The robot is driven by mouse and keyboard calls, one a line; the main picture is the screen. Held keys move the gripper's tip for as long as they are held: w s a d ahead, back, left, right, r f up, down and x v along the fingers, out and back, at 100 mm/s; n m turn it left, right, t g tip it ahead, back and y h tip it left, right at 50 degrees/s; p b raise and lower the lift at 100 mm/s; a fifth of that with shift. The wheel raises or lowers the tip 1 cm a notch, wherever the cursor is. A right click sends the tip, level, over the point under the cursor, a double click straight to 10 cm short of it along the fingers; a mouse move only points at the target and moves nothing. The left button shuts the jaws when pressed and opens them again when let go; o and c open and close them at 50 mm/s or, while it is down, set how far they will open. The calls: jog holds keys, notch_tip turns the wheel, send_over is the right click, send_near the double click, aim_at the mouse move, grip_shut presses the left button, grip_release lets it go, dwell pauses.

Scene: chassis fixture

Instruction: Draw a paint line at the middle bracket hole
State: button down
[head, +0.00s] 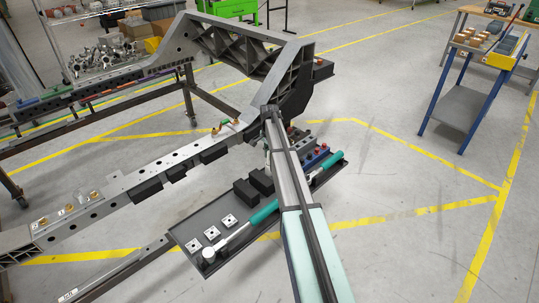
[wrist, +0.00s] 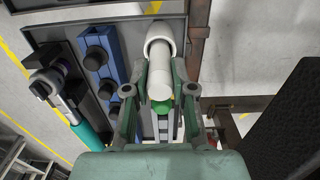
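My gripper (wrist: 160,85) shows in the wrist view with its two green-grey fingers on both sides of a white cylinder with a green part, which looks like the paint marker (wrist: 160,75). The pads appear to press on its sides. Its far end is at a white ring or cup over the tray. In the head view my arm hides most of the gripper. The chassis rail (head: 125,188) runs diagonally on the left, with a row of dark holes and small brass-coloured fittings (head: 70,208). I cannot tell which hole is the middle bracket one. No paint line can be made out.
A dark tray (head: 187,228) below the rail holds square plates (head: 212,232), black blocks (head: 262,181) and teal-handled tools (head: 264,212). Blue blocks with black knobs (wrist: 97,60) stand beside the marker. A raised chassis arch (head: 250,50) rises behind my arm.

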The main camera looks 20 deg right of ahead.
jog(key=shift+r, duration=0.1)
jog(key=shift+r+p, duration=2.05)
jog(key=shift+r, duration=1.6)
jog(key=shift+a, duration=0.1)
